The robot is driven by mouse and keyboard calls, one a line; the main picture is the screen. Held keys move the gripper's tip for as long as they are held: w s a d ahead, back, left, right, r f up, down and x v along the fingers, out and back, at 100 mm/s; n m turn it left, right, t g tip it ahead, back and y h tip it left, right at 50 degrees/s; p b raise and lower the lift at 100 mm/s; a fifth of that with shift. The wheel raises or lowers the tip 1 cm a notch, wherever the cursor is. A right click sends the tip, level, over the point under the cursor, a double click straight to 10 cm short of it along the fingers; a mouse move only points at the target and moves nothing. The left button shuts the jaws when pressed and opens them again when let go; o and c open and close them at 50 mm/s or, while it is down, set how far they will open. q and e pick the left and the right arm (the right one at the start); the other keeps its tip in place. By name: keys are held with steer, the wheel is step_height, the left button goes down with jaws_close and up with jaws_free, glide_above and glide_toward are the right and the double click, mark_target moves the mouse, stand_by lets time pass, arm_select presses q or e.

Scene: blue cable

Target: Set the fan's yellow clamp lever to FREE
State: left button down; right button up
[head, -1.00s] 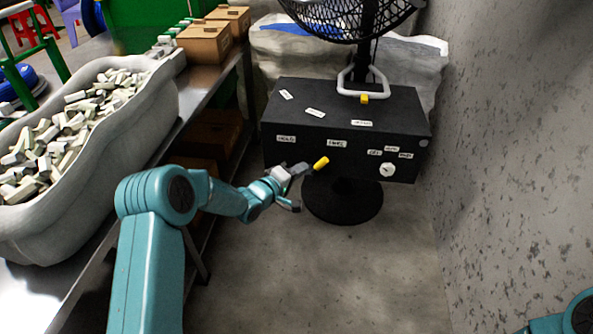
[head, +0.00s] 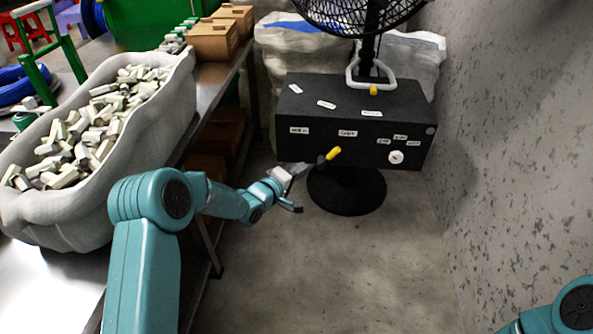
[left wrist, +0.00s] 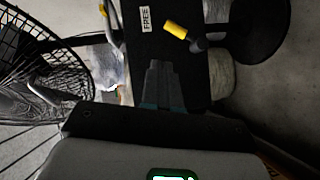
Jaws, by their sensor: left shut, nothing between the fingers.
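The fan's clamp lever has a yellow grip (head: 333,153) and a dark stem, low on the front of a black box (head: 310,143). It tilts up and right, its tip a little below and left of the right-hand label (head: 347,133). In the left wrist view the yellow grip (left wrist: 175,29) points up-left, close beside a label reading FREE (left wrist: 146,18). My left gripper (head: 302,168) is shut and empty, just left of and below the lever, with a small gap. Its closed fingers (left wrist: 158,72) point toward the box. My right gripper is out of view.
The caged black fan (head: 362,12) stands above the box, its round base (head: 347,192) below. A white dial (head: 396,157) is farther right on the box. A bin of grey blocks (head: 160,115) and bench stand left; a concrete wall (head: 510,130) stands right. Floor in front is clear.

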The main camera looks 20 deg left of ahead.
arm_select(q)
steer(key=shift+s+a, duration=0.1)
steer(key=shift+s, duration=0.15)
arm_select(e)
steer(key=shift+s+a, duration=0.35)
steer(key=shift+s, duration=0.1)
